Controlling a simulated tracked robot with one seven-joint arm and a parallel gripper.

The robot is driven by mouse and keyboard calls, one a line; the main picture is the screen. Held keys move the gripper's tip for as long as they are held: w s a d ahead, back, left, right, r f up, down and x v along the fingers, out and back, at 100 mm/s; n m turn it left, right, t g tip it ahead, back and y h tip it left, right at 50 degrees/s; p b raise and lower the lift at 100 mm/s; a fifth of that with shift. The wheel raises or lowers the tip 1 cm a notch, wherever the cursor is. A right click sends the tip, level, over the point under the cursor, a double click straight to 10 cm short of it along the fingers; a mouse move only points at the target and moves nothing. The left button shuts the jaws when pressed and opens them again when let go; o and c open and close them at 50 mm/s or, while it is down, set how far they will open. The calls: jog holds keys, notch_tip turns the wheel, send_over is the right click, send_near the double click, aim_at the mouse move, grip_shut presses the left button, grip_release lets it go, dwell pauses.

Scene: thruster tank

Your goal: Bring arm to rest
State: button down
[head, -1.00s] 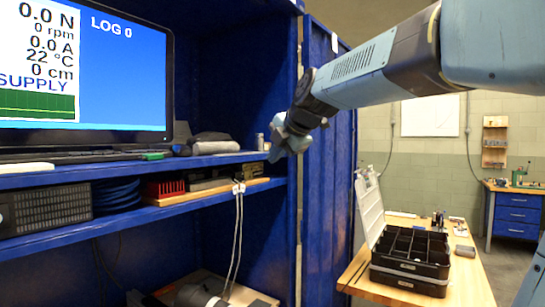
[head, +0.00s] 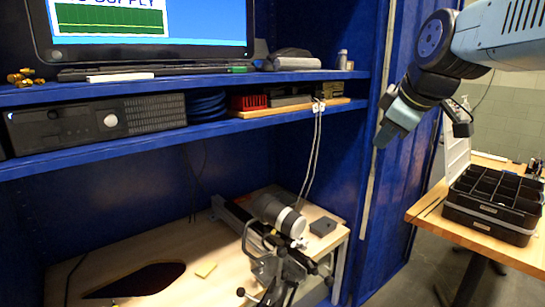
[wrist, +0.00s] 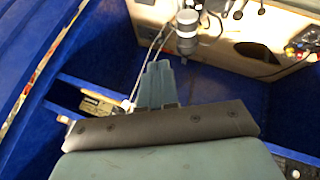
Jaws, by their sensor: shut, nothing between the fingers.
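My gripper (head: 392,130) is at the upper right of the head view, at the end of my light blue and dark arm. It hangs pointing down and left, in front of the blue cabinet's right side. It is clear of the shelves and holds nothing. In the wrist view the fingers (wrist: 160,84) are together, with no object between them. Beyond them the wrist view shows blue cabinet surfaces and a grey cylindrical device (wrist: 187,32).
The blue cabinet shelf (head: 150,141) holds a computer box (head: 70,122) below a monitor (head: 150,25). A grey cylinder on a stand (head: 277,213) sits in the lower bay. A black compartment case (head: 492,207) rests on a wooden bench (head: 470,240) at right.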

jog(key=s+d+f+m+g+h, duration=0.1)
jog(key=s+f+m, duration=0.9)
jog(key=shift+s+f+m+g, duration=0.3)
jog(key=shift+s+m+g, duration=0.05)
jog(key=shift+m+g, duration=0.05)
